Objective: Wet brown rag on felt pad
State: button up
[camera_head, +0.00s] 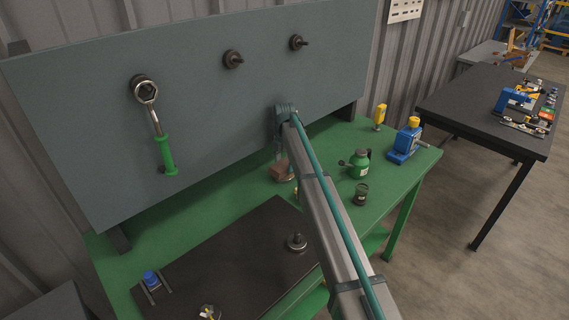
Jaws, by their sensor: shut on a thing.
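My gripper (280,156) is small and partly hidden behind my arm, above the back middle of the green bench. A brown folded thing (278,171), likely the rag, shows directly at its fingertips, and the gripper is shut on it. A pale round shape (285,180) shows just below the brown thing; whether they touch is unclear. Whether the rag is wet cannot be seen. A dark flat mat (225,262) lies on the front left of the bench, apart from the brown thing; I cannot tell if it is the felt pad.
A metal round part (296,242) stands on the mat. A green can (359,164), a dark jar (360,194), a yellow bottle (380,116) and a blue vise (405,144) stand at right. A grey upright panel (215,110) holding a green-handled wrench (161,140) rises behind.

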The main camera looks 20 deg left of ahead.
aim_at(284, 164)
jog(key=shift+f, duration=0.55)
dwell(1.5)
jog(key=shift+r+p, duration=1.25)
jog(key=shift+r, duration=2.3)
jog(key=shift+m, duration=0.3)
